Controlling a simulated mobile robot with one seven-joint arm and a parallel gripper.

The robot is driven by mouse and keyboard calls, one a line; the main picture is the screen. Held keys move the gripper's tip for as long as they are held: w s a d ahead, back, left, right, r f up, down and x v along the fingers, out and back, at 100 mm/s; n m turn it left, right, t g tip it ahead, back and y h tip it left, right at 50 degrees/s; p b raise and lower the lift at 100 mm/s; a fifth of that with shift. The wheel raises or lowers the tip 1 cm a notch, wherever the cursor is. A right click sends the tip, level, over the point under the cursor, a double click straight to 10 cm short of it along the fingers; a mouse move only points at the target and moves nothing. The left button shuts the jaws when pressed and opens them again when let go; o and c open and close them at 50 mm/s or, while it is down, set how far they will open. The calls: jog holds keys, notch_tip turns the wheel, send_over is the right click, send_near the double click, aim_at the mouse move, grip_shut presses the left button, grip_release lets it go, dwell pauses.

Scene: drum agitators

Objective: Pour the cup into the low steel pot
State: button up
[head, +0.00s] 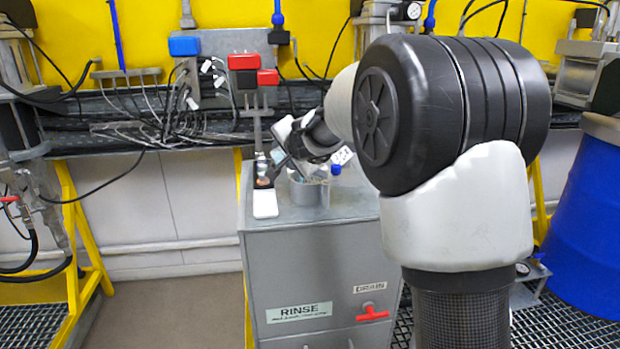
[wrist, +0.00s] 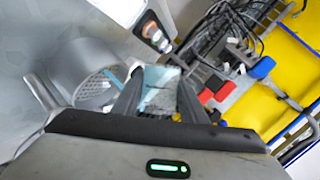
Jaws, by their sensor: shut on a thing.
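My gripper (wrist: 158,90) is shut on a pale blue, see-through cup (wrist: 160,78), which shows between the two dark fingers in the wrist view. In the head view my gripper (head: 289,150) is above the grey cabinet, at the upper left of the low steel pot (head: 309,193). The pot also shows in the wrist view (wrist: 95,93), left of the fingers, with its mouth open and a handle at its side. The cup looks tilted, but its rim and contents are hard to make out. My arm covers part of the area behind the pot.
A white-based upright device (head: 265,203) stands on the grey cabinet (head: 260,232) just left of the pot. A small blue-capped item (head: 336,170) is at the pot's right. Cables and red and blue boxes (head: 245,62) are behind. A blue drum (head: 590,220) stands at right.

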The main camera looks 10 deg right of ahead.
jog(key=shift+f+m+y+b, duration=0.35)
jog(key=shift+m+y+b, duration=0.05)
jog(key=shift+b, duration=0.45)
jog(key=shift+d+r+m+t+y, duration=0.15)
jog(key=shift+r+m+t+y, duration=0.15)
jog(key=shift+m, duration=0.2)
dwell(1.1)
jog(key=shift+d+r+m+y+b, duration=0.25)
jog(key=shift+d+m+y+b, duration=0.4)
jog(key=shift+b, duration=0.25)
dwell(0.5)
jog(key=shift+d+r+m+t+y+b, duration=0.25)
jog(key=shift+m+t+y+b, duration=0.25)
jog(key=shift+b, duration=0.75)
dwell(0.3)
